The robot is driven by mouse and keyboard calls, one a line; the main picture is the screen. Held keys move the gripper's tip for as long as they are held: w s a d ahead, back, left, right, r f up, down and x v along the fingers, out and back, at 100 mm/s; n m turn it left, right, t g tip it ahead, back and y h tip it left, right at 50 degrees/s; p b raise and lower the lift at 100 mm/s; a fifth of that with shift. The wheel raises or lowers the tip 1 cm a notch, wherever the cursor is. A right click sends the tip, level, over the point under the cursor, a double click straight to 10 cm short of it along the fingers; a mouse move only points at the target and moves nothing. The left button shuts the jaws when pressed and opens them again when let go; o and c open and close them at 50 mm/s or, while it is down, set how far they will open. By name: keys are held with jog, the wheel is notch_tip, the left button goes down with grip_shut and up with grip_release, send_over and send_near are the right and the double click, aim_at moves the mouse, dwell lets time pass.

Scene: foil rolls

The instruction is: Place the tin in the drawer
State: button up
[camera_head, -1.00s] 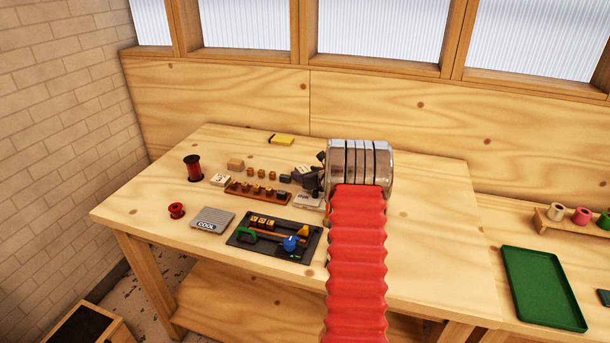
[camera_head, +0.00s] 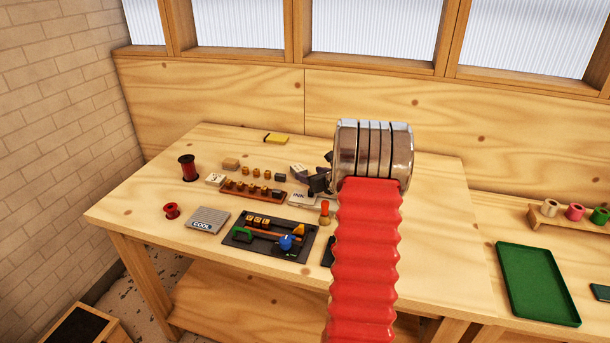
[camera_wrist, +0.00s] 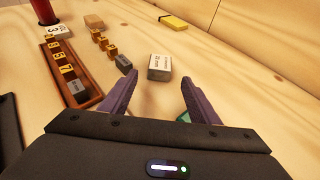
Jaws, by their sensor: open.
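A flat pale item marked INK (camera_head: 302,198), possibly the tin, lies on the workbench just below my gripper in the head view. I cannot tell for sure that it is the tin. My gripper (camera_head: 319,183) is over the bench, partly hidden by my arm. In the wrist view its two purple fingers (camera_wrist: 158,84) are spread with nothing held between them. A small pale block with print (camera_wrist: 159,68) lies beyond the fingertips. A bit of something green (camera_wrist: 184,117) shows by the right finger's base. No drawer can be made out clearly.
A wooden rack of stamps (camera_head: 253,190), a grey COOL plate (camera_head: 207,220), a dark tool tray (camera_head: 270,253) and a red spool (camera_head: 188,167) fill the left bench. A red-topped handle (camera_head: 324,212) stands by my arm. A green tray (camera_head: 538,284) lies right. The back bench is mostly clear.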

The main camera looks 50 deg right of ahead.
jog(key=shift+v, duration=1.95)
jog(key=shift+w, duration=0.1)
